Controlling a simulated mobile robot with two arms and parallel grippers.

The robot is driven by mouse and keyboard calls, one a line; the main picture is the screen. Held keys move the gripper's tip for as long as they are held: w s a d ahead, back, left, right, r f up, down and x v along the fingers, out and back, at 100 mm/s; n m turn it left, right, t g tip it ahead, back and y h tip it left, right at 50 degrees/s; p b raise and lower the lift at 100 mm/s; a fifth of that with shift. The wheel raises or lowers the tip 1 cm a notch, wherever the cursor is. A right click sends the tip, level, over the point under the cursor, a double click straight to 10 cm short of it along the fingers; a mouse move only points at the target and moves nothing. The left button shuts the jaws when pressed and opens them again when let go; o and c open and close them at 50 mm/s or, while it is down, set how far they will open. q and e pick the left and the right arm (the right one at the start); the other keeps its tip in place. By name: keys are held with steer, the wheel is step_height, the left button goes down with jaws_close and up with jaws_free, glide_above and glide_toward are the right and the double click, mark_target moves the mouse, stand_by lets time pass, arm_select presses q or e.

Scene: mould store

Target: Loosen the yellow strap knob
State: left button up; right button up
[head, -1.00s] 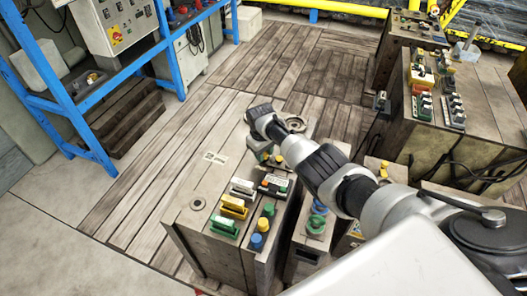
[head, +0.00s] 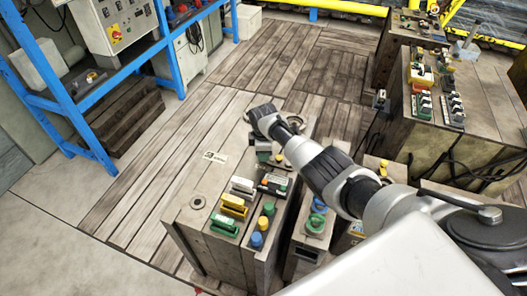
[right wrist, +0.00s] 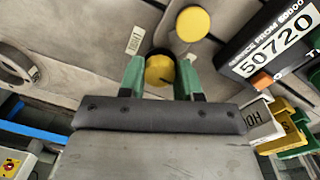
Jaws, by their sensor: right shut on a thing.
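The yellow knob (right wrist: 160,70) is a round disc with a dark side, between the two green fingers of my right gripper (right wrist: 160,76) in the right wrist view. The fingers are shut on it from both sides. In the head view, my right gripper (head: 263,150) points down at the far part of the near wooden-topped block (head: 176,213); the knob cannot be made out clearly there. A second yellow round cap (right wrist: 192,23) stands just beyond the knob in the right wrist view, clear of the fingers. My left gripper is not in view.
A black box with a white label reading 50720 (right wrist: 272,45) stands close to the right of the fingers in the wrist view. Yellow and green handled parts (head: 232,206) and a blue knob (head: 257,240) crowd the block's near end. A metal ring (right wrist: 22,65) lies left.

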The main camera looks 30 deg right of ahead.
steer(key=shift+n, duration=0.6)
steer(key=o, duration=0.9)
steer(key=shift+r, duration=0.1)
steer(key=shift+r, duration=0.35)
steer(key=r, duration=0.3)
steer(key=r+p, duration=0.1)
steer(key=r, duration=0.2)
steer(key=r+p, duration=0.1)
steer(key=r, duration=0.3)
steer(key=shift+s, duration=0.25)
steer(key=shift+a, duration=0.1)
